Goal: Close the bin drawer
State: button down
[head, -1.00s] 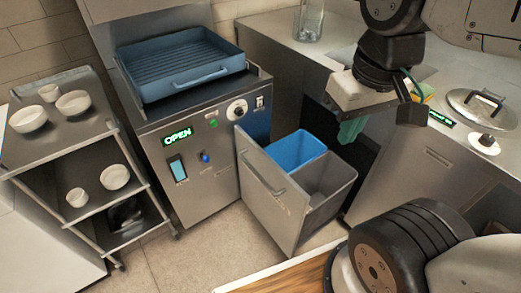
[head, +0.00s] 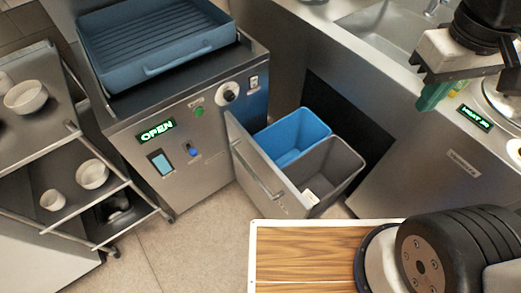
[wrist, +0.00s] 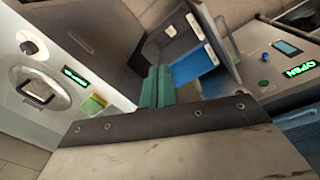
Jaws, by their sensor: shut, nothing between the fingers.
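The bin drawer stands pulled out from under the counter, its steel front panel (head: 256,165) with a bar handle (head: 262,178) facing left. Inside are a blue bin (head: 301,133) and a grey bin (head: 338,168); the blue bin also shows in the wrist view (wrist: 193,66). My gripper (head: 430,97) is at the upper right in the head view, above the counter side and apart from the drawer. Its green fingers (wrist: 157,88) are together and empty in the wrist view.
A steel machine (head: 180,135) reading OPEN, with a blue tray (head: 158,42) on top, stands left of the drawer. A cart (head: 60,165) with bowls is farther left. A wooden board (head: 300,250) lies in front. Floor between is clear.

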jog(key=w+a+f+n+g+h, duration=0.1)
jog(key=w+a+f+n+h, duration=0.1)
jog(key=w+a+f+n, duration=0.4)
jog(key=n+t+h, duration=0.3)
jog(key=n+h, duration=0.1)
jog(key=n, duration=0.7)
send_over(260, 159)
jog(key=s+a, duration=0.2)
notch_tip(260, 159, down, 14)
jog(key=s+a+f+n+t, duration=0.3)
jog(key=s+a+f+n, duration=0.3)
jog(key=a+f, duration=0.45)
jog(key=x, duration=0.4)
jog(key=d+x, duration=0.1)
jog(key=x, duration=0.4)
jog(key=d+r+x, duration=0.1)
jog(key=x, duration=0.3)
jog(key=shift+d+f, duration=0.15)
jog(key=shift+f, duration=0.05)
jog(key=shift+w+d, duration=0.25)
jog(key=shift+d, duration=0.15)
